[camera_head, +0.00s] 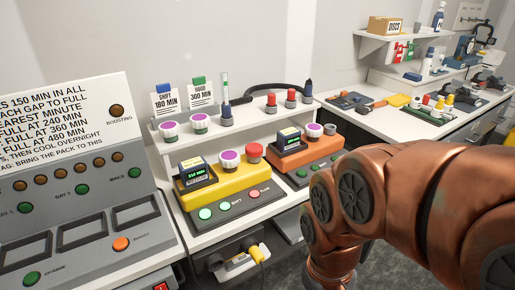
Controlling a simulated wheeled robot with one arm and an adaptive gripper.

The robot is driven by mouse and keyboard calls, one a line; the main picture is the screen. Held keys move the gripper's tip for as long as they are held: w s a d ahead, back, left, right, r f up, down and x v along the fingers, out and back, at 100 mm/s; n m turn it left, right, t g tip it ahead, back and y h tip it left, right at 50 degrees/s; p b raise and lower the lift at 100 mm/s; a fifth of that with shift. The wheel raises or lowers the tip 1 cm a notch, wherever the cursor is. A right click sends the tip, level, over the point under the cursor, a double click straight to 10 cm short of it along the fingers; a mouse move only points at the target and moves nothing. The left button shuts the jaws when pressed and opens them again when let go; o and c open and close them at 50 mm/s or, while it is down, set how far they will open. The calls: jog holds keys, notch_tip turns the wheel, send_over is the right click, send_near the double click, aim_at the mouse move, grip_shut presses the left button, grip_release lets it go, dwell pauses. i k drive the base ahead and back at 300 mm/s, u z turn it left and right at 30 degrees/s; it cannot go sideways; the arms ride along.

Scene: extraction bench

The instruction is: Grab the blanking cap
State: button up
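A red round cap (255,152) sits on the right end of the yellow unit (229,193). It looks most like a blanking cap, but no label confirms this. To its left on the same unit is a white piece with a purple top (229,160) and a dark module with a green display (195,173). My copper arm fills the lower right; my gripper is out of view.
A shelf (240,121) behind the units holds more purple-topped pieces, sign cards (166,101) and red-topped items (271,99). A grey sloped panel (80,205) stands at left. A cluttered bench (372,122) runs back right. A yellow plug (257,253) sits below the bench edge.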

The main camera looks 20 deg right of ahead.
aim_at(253, 149)
jog(key=z, duration=0.05)
jog(key=i, duration=0.35)
jog(key=u, duration=0.75)
